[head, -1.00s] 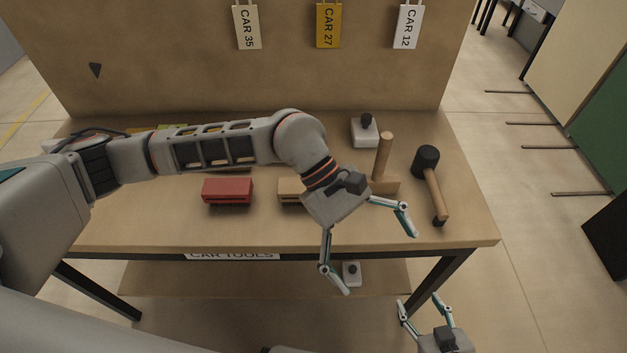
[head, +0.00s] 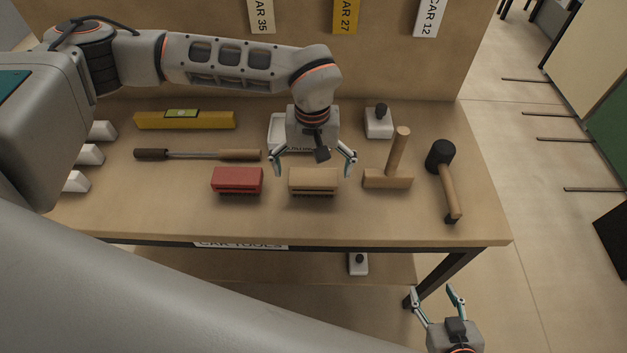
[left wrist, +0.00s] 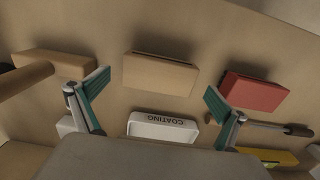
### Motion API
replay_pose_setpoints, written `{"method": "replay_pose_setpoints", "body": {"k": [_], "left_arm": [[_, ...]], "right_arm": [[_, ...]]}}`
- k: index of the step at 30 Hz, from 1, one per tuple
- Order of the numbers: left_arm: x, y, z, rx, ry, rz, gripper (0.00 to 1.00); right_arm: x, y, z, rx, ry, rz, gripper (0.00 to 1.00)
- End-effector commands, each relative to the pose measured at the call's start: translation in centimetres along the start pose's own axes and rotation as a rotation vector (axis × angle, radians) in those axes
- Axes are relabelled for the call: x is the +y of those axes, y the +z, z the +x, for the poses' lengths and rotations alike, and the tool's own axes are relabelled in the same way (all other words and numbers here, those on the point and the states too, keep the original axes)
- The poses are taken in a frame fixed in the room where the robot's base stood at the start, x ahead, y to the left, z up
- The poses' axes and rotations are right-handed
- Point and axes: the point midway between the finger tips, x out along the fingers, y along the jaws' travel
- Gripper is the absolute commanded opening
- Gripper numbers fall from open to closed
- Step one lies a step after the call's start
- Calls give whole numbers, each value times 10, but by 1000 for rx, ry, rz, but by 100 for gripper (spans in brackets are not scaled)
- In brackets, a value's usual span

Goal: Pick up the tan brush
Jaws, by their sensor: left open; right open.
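The tan brush (head: 314,181) lies bristles down on the workbench, to the right of a red brush (head: 237,180). My left gripper (head: 314,168) is open and empty, just behind and above the tan brush, with its fingers spread about as wide as the brush is long. In the left wrist view the tan brush (left wrist: 160,73) lies ahead of and between the open fingers, apart from them. The red brush (left wrist: 253,93) is at the right there. My right gripper (head: 439,297) is open and empty, low in front of the bench.
A white tray marked COATING (left wrist: 162,126) lies behind the tan brush. A wooden T-shaped tool (head: 388,180) and a mallet (head: 446,180) are to its right. A long file (head: 200,155) and yellow level (head: 185,120) lie left. The bench front is clear.

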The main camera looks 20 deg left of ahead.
Motion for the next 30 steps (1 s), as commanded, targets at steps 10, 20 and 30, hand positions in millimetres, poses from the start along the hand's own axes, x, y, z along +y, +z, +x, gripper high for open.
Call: {"method": "replay_pose_setpoints", "body": {"k": [10, 20, 30], "left_arm": [[2, 2, 34, 0, 2, 0, 99], [2, 3, 34, 0, 1, 0, 63], [2, 3, 33, 0, 1, 0, 56]], "right_arm": [[1, -6, -3, 2, 0, 0, 54], [1, -5, -3, 1, 0, 0, 54], [1, -5, -3, 1, 0, 0, 54]]}}
